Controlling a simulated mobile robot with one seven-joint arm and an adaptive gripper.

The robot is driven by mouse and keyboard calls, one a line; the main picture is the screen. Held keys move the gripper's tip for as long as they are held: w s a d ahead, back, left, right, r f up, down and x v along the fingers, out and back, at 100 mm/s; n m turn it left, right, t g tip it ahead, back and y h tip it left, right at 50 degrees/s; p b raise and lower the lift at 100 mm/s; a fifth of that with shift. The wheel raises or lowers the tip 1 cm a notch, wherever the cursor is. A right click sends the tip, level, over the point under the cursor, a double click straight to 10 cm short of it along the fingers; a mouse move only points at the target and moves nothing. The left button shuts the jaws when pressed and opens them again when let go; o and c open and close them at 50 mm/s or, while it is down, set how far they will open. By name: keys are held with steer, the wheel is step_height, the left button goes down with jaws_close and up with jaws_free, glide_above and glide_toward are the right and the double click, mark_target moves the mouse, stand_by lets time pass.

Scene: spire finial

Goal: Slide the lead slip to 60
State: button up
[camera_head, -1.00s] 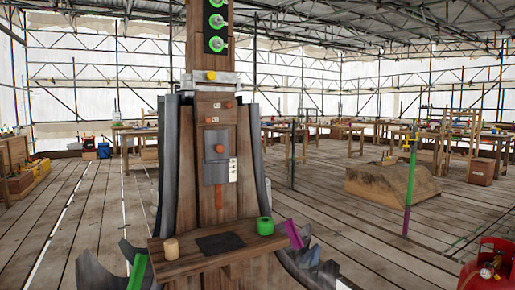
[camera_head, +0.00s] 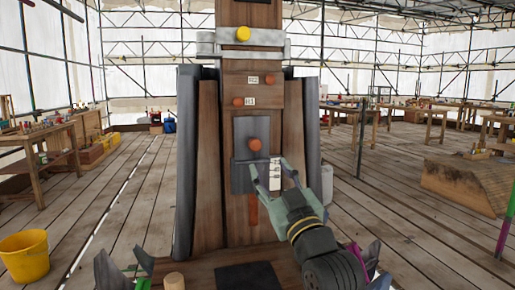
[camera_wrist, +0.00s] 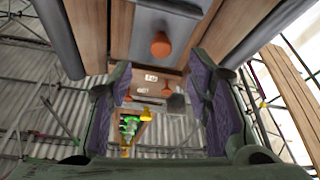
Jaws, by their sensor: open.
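The lead slip, a grey plate (camera_head: 241,178), lies on the front of the wooden spire, with an orange knob (camera_head: 254,144) near its top. A white marked scale (camera_head: 275,175) stands at its right side; its figures are too small to read. My gripper (camera_head: 268,166) is open in front of the plate, just below the knob, and partly covers the plate and scale. In the wrist view my gripper (camera_wrist: 158,88) has its two purple-padded fingers apart with nothing between them. The knob (camera_wrist: 161,45) shows beyond the fingers; I see no contact with it.
Two smaller orange knobs, labelled H1 (camera_head: 238,101) and H2 (camera_head: 252,77), sit above the plate. A metal band with a yellow knob (camera_head: 243,34) is higher up. A wooden ledge with a round wooden piece (camera_head: 174,281) is below. A yellow bucket (camera_head: 24,256) stands left.

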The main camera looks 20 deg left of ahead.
mark_target(256, 147)
steer(key=p+x, duration=0.2)
steer(key=x, duration=0.7)
steer(key=shift+s+a+r, duration=0.1)
steer(key=shift+r, duration=0.1)
steer(key=shift+c, duration=0.2)
jaws_close()
stand_by(0.3)
